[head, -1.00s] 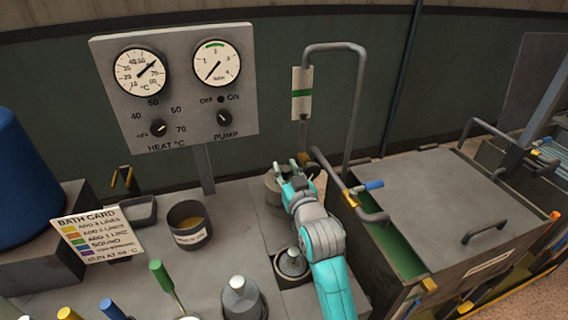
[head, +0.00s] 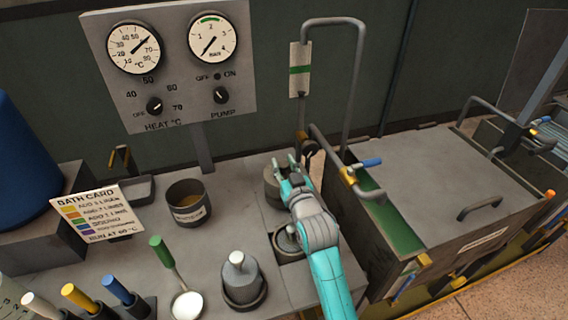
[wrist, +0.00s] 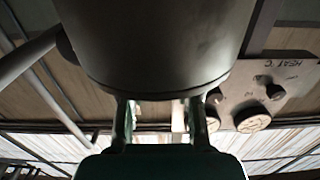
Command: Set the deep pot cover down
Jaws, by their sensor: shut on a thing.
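My gripper (head: 285,163) is over the back of the bench, left of the lidded tank. It is shut on a dark grey round body, which I take to be the deep pot cover (head: 271,187). My fingers and wrist hide part of it in the head view. In the wrist view the cover (wrist: 155,45) fills the upper middle as a large dark cylinder with a curved edge. My fingers (wrist: 165,112) reach up to that edge. I cannot tell whether the cover touches the bench. A round fitting (head: 287,240) sits in the bench below my wrist, partly hidden.
A grey pot (head: 188,205) stands left of the cover. A white-knobbed grey cover (head: 243,285) and a green-handled ladle (head: 170,265) are nearer. The tank (head: 430,180) stands right, and a bent pipe (head: 357,90) rises behind. Bench between pot and cover is clear.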

